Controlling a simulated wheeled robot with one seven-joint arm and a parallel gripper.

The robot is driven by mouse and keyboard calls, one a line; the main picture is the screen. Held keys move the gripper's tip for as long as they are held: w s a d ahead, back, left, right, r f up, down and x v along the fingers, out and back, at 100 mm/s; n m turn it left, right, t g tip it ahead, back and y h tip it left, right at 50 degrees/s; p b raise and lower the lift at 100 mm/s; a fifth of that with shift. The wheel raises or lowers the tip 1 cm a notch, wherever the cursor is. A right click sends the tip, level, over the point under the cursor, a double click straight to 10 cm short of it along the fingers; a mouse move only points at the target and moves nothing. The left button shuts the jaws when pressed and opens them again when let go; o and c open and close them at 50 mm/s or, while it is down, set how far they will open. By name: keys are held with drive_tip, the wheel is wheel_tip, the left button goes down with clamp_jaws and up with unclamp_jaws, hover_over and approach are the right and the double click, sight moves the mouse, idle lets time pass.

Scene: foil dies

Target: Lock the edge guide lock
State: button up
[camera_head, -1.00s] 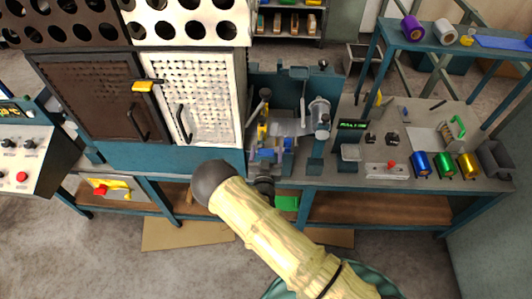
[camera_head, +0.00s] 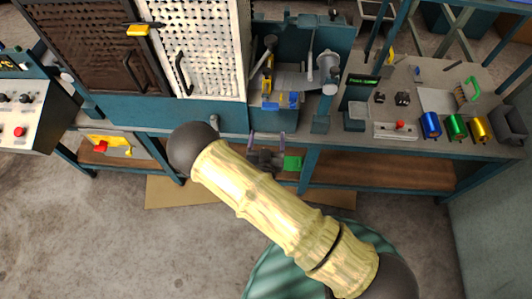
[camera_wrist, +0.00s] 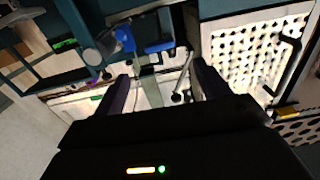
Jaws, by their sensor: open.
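My gripper (camera_head: 266,138) is open and empty in the head view, in front of the bench's front edge and below the foil press station. Its two dark purple fingers also show apart in the wrist view (camera_wrist: 163,88). The station has a pale metal bed (camera_head: 300,82) with blue blocks (camera_head: 270,106) at its front and a yellow part (camera_head: 266,84) at its left. A blue block (camera_wrist: 160,46) shows beyond the fingers in the wrist view. I cannot tell which part is the edge guide lock. The gripper touches none of these parts.
A perforated white cabinet door (camera_head: 200,50) with a black handle stands left of the station. A round grey metal head (camera_head: 328,66) stands at its right. Blue, green and gold foil rolls (camera_head: 456,127) lie on the right bench.

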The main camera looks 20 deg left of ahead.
drive_tip(key=b+v, duration=0.1)
drive_tip(key=v, duration=0.3)
drive_tip(key=shift+s+d, duration=0.1)
drive_tip(key=shift+s, duration=0.25)
drive_tip(key=shift+w, duration=0.1)
drive_tip(key=w+d+r+m+g+h, duration=0.4)
drive_tip(key=w+d+r+m+g, duration=0.15)
drive_tip(key=w+d+g, duration=0.5)
drive_tip(key=s+d+r+n+g, duration=0.1)
drive_tip(key=s+d+r+g, duration=0.1)
drive_tip(key=s+d+r, duration=0.4)
drive_tip(key=s+d+r+n+g, duration=0.2)
drive_tip(key=s+d+r, duration=0.4)
drive_tip(key=d, duration=0.7)
drive_tip(key=shift+s+r, duration=0.15)
drive_tip(key=shift+s, duration=0.45)
